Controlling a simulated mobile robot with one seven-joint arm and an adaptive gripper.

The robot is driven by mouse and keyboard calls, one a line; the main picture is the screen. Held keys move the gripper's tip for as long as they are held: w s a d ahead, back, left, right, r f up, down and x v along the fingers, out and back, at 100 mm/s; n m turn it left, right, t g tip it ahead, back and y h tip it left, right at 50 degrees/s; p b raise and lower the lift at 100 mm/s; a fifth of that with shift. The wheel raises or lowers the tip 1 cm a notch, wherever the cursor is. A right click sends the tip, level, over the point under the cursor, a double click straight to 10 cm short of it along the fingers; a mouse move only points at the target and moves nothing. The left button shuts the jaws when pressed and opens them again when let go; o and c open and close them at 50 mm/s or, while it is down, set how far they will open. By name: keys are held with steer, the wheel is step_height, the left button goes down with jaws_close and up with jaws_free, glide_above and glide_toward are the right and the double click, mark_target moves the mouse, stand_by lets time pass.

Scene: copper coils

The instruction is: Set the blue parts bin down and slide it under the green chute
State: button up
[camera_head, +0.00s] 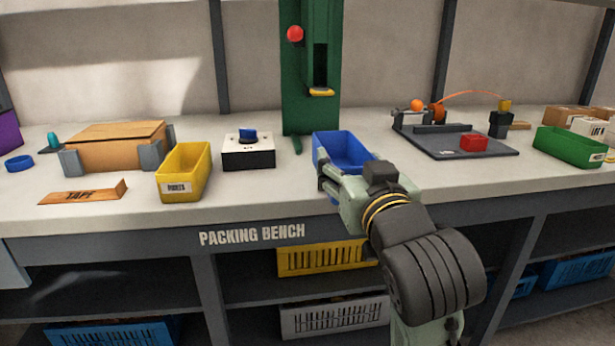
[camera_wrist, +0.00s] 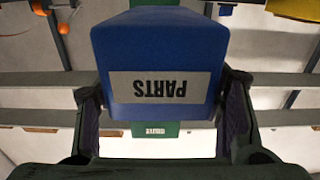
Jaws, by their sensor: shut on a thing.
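The blue parts bin (camera_head: 343,146) is at the front middle of the bench, to the right of and nearer than the foot of the green chute (camera_head: 297,85). My gripper (camera_head: 338,172) is shut on the bin from the near side. In the wrist view my gripper (camera_wrist: 162,112) has a finger on each side of the bin (camera_wrist: 160,45), whose PARTS label reads upside down. The chute stands upright, with a yellow lip (camera_head: 320,92) above bench height. I cannot tell whether the bin's underside touches the bench; my arm hides part of it.
A dark plate with a launcher-like device (camera_head: 448,143) lies to the right.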

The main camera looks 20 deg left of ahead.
mark_target(336, 157)
steer(key=p+x, duration=0.3)
steer(key=p, duration=0.1)
steer(key=shift+w+d+r, duration=0.15)
steer(key=shift+w+r, duration=0.05)
steer(key=shift+r, duration=0.1)
steer(key=p+x, duration=0.1)
steer(key=p, duration=0.5)
steer(key=shift+w+f, duration=0.15)
steer(key=shift+w, duration=0.2)
steer(key=x, duration=0.3)
steer(key=f+p+x, duration=0.1)
steer(key=x, duration=0.6)
steer(key=shift+w+d+f, duration=0.1)
steer(key=shift+w+f, duration=0.3)
steer(key=shift+w, duration=0.15)
steer(key=shift+w+f, duration=0.15)
steer(key=shift+f, duration=0.15)
steer(key=shift+f+p, duration=0.3)
steer(key=shift+f, duration=1.15)
steer(key=shift+f, duration=0.25)
steer(key=o, duration=1.2)
steer(key=shift+r, duration=0.1)
